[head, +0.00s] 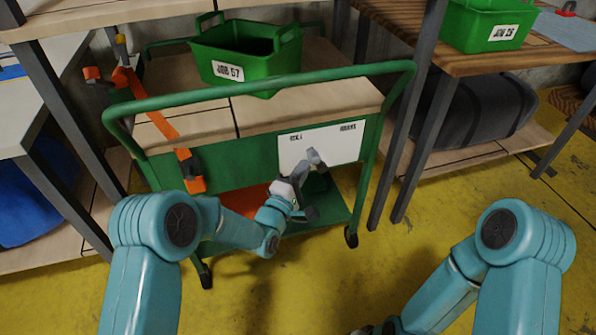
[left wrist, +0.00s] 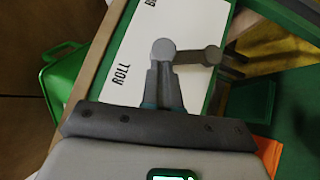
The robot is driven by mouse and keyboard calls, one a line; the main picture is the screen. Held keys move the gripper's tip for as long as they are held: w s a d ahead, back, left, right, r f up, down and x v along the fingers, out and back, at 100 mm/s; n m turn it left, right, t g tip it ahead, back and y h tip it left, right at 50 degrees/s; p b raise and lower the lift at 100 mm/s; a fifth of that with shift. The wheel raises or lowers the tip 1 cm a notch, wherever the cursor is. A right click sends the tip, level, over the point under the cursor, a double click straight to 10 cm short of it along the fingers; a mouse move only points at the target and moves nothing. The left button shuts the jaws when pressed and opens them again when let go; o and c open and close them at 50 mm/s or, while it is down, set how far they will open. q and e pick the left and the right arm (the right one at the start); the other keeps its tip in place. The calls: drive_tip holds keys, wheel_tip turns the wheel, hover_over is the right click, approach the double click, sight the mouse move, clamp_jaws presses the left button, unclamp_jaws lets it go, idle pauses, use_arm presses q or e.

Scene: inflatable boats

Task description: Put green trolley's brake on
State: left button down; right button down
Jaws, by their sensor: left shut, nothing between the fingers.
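The green trolley (head: 228,172) stands ahead of me, its handle rail toward me. On its end is a white panel (head: 345,150) with lettering at its top left and top right; in the left wrist view the panel (left wrist: 140,50) reads ROLL, with a partly hidden word starting with B. A grey lever (left wrist: 190,54) with rounded ends lies in front of the panel. My left gripper (head: 309,174) is shut and empty, its fingers (left wrist: 164,88) at the lever; I cannot tell whether they touch it. My right gripper is out of view.
A green bin (head: 235,65) marked JOB 57 sits on the trolley top. An orange strap (head: 150,115) hangs at its left. Benches with dark legs (head: 410,120) stand close on both sides. The yellow floor (head: 480,195) is open at the right.

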use_arm(q)
drive_tip(key=w+d+r+m+g+y+p, duration=0.1)
drive_tip(key=d+m+g+p, duration=0.1)
drive_tip(key=d, duration=0.3)
drive_tip(key=w+d+r+m+g+y+p, duration=0.2)
drive_tip(key=d+m+g+p, duration=0.1)
drive_tip(key=d+p, duration=0.1)
drive_tip(key=shift+d+m+y, duration=0.3)
drive_tip(key=shift+d+m, duration=0.1)
drive_tip(key=shift+d, duration=0.1)
drive_tip(key=shift+d+r, duration=0.1)
drive_tip(key=shift+d, duration=0.05)
idle(0.5)
